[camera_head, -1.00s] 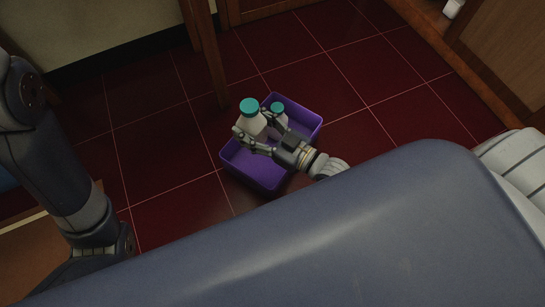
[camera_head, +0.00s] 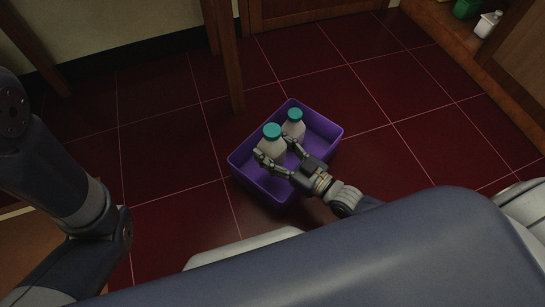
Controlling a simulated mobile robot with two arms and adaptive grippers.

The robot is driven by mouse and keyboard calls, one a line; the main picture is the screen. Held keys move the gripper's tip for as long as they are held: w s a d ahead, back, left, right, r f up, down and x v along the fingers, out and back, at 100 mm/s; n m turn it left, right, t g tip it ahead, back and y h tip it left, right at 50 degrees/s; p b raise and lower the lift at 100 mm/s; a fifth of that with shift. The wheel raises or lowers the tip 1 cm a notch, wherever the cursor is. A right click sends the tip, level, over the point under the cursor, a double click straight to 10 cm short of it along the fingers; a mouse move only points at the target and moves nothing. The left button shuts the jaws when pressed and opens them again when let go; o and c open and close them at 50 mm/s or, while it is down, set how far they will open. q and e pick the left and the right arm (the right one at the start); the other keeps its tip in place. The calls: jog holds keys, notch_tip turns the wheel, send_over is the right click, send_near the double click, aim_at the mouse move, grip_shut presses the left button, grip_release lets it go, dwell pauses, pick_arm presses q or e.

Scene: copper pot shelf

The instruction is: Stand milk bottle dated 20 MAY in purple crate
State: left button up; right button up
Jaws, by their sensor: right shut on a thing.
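The purple crate (camera_head: 333,142) stands on the floor tiles near the middle of the head view. My right gripper (camera_head: 272,165) is over the crate and shut on a white milk bottle with a teal cap (camera_head: 271,147). This bottle is upright, with its lower part inside the crate walls; whether its base touches the crate floor is hidden. A second white bottle with a teal cap (camera_head: 294,128) stands in the crate just behind it to the right. No date can be read on either bottle. My left arm shows at the left, but its gripper is out of view.
A wooden leg (camera_head: 228,65) rises behind the crate. At the top right, a white bottle (camera_head: 487,24) and a green container (camera_head: 466,8) sit on a wooden shelf. The tiles right of the crate are clear.

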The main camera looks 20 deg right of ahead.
aim_at(272, 155)
jog(key=shift+f+b, duration=1.1)
jog(key=shift+f, duration=0.5)
jog(key=shift+r, duration=0.1)
